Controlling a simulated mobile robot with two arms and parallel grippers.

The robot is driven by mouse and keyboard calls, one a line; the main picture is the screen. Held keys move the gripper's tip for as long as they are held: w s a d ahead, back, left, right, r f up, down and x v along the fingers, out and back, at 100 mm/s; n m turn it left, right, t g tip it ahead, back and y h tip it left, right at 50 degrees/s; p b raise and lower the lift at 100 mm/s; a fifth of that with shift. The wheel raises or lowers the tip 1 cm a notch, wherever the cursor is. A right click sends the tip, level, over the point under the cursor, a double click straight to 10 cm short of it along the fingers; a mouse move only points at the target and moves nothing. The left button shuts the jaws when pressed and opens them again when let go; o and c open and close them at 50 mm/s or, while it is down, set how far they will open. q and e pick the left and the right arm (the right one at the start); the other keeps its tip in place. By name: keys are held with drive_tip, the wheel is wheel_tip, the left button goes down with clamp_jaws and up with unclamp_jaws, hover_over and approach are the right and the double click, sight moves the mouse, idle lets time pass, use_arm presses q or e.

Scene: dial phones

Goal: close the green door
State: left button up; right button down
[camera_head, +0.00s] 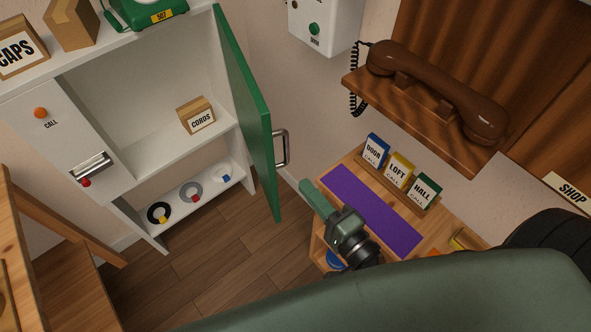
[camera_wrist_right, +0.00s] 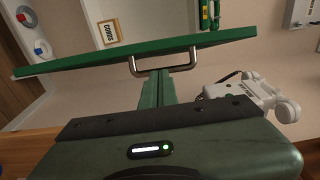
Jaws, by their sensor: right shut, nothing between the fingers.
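The green door (camera_head: 250,110) of the white cabinet stands open, swung out from the cabinet's right side. Its metal handle (camera_head: 281,148) is on the outer face, toward the right. In the right wrist view the door (camera_wrist_right: 140,52) crosses the top, with the handle (camera_wrist_right: 190,64) at its middle. My right gripper (camera_head: 306,184) is shut and empty, just below and right of the handle. In the right wrist view its fingertips (camera_wrist_right: 158,73) are close to the handle bar; I cannot tell whether they touch. My left gripper is not in view.
Inside the cabinet are a CORDS box (camera_head: 197,115) and several cord rings (camera_head: 191,191) on the lower shelf. A wooden desk (camera_head: 441,225) with a purple mat (camera_head: 370,209) and cards lies beneath my right arm. A brown handset (camera_head: 435,90) rests on a shelf above.

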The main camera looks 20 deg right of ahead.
sight(286, 163)
drive_tip(key=p+x, duration=0.2)
drive_tip(key=x, duration=0.7)
drive_tip(key=shift+d+r, duration=0.1)
drive_tip(key=shift+r, duration=0.05)
drive_tip(key=shift+w+p, duration=0.3)
drive_tip(key=shift+w, duration=0.3)
drive_tip(key=shift+a, duration=0.3)
